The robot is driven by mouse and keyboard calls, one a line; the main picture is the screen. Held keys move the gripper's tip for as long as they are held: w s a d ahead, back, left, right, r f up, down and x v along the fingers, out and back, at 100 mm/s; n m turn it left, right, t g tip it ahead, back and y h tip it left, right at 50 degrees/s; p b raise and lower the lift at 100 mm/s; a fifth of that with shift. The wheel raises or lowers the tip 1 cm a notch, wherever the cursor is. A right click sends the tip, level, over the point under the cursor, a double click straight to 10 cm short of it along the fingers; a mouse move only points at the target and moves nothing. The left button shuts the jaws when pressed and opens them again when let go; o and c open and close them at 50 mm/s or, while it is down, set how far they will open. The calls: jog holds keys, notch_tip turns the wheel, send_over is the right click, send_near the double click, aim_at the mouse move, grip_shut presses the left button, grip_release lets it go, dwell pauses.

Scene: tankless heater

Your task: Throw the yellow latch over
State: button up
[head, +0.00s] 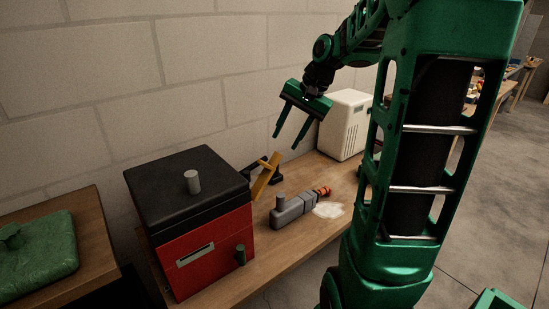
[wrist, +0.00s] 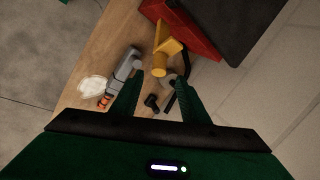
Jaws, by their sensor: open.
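The yellow latch (head: 265,176) is on the right side of a red box with a black lid (head: 200,235), near the wall. It leans at an angle in the head view. In the wrist view the yellow latch (wrist: 163,48) lies ahead of the fingertips, with its round end toward me. My gripper (head: 292,136) is open and empty, above and a little right of the latch, apart from it. In the wrist view my gripper (wrist: 156,86) has its two fingers spread wide, with nothing between them but the bench and a dark part below.
A grey tool with an orange end (head: 290,210) lies on the wooden bench (head: 300,245) beside a white patch (head: 328,210). A cream vented box (head: 345,125) stands behind. A green bag (head: 38,258) lies on a separate surface at left. The block wall runs close behind.

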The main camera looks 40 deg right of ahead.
aim_at(277, 156)
jog(key=x, duration=0.8)
jog(key=shift+a+f, duration=0.1)
jog(key=shift+f, duration=0.35)
grip_shut()
